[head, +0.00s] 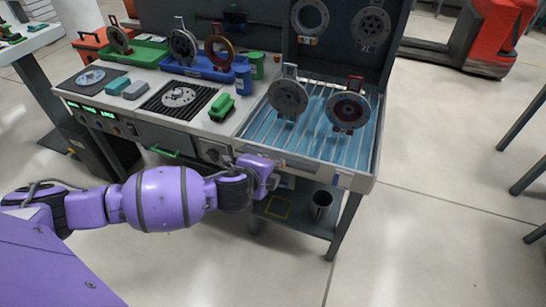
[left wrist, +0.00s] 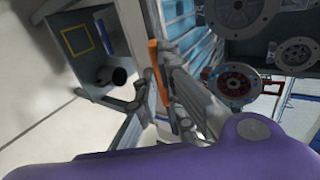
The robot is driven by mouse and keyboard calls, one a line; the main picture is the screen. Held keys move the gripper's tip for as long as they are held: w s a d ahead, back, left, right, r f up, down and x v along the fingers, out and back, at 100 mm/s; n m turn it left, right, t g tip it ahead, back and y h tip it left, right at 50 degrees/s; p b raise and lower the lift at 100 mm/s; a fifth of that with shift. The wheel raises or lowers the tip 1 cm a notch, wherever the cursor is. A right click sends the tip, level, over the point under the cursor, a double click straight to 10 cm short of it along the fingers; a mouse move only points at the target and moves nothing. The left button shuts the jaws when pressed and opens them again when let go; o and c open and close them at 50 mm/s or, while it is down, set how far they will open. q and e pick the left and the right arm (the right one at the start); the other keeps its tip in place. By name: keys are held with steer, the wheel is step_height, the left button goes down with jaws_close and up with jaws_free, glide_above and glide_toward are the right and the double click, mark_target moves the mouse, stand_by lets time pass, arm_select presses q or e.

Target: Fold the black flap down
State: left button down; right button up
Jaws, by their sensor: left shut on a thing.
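My left gripper (head: 273,178) is at the front edge of the workbench, below the tray with blue slats. In the left wrist view my left gripper (left wrist: 168,100) is closed around an orange bar (left wrist: 156,70) along the bench edge; the exact contact is partly hidden by the fingers. I cannot make out a clearly black flap; it may be hidden behind my wrist and gripper. My right gripper is in neither view.
A lower shelf holds a dark metal cup (head: 321,204). The floor in front is clear.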

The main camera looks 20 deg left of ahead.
arm_select(q)
steer(key=f, duration=0.1)
steer(key=s+f+t+b, duration=0.1)
steer(key=f, duration=0.1)
steer(key=s+f+t, duration=0.1)
steer(key=shift+f, duration=0.3)
stand_by(0.5)
steer(key=c, duration=1.9)
jaws_free()
steer(key=shift+w, duration=0.15)
steer(key=shift+o, duration=0.2)
